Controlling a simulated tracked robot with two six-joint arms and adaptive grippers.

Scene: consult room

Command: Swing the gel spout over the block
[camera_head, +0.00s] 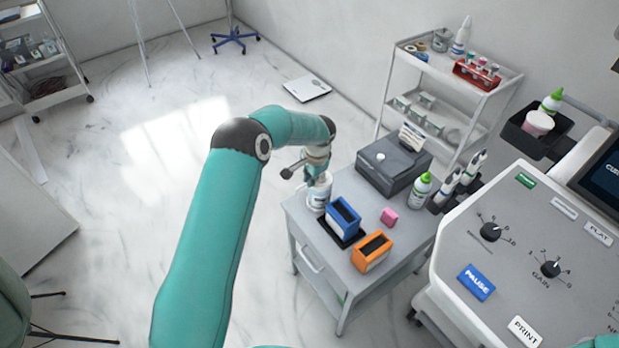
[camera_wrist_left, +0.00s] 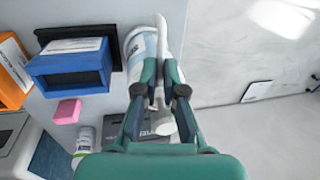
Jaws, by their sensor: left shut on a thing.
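A white gel container with a label (camera_head: 319,194) stands on the grey cart's left back corner; it also shows in the wrist view (camera_wrist_left: 137,45). Its long white spout (camera_wrist_left: 162,35) runs up the wrist view past the container's side. My left gripper (camera_head: 317,176) is above the container, and in the wrist view its two fingers (camera_wrist_left: 158,82) are shut on the spout. The fingers hide part of the spout. A small pink block (camera_head: 389,217) lies on the cart top, right of the container, and in the wrist view (camera_wrist_left: 67,111). My right gripper is not in view.
A blue box (camera_head: 343,214) on a black base and an orange box (camera_head: 372,252) stand near the block. A dark grey box (camera_head: 394,167) and a green-capped bottle (camera_head: 421,191) stand behind. The console (camera_head: 515,260) is at the right. Bare cart top (camera_head: 325,238) shows at the front left.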

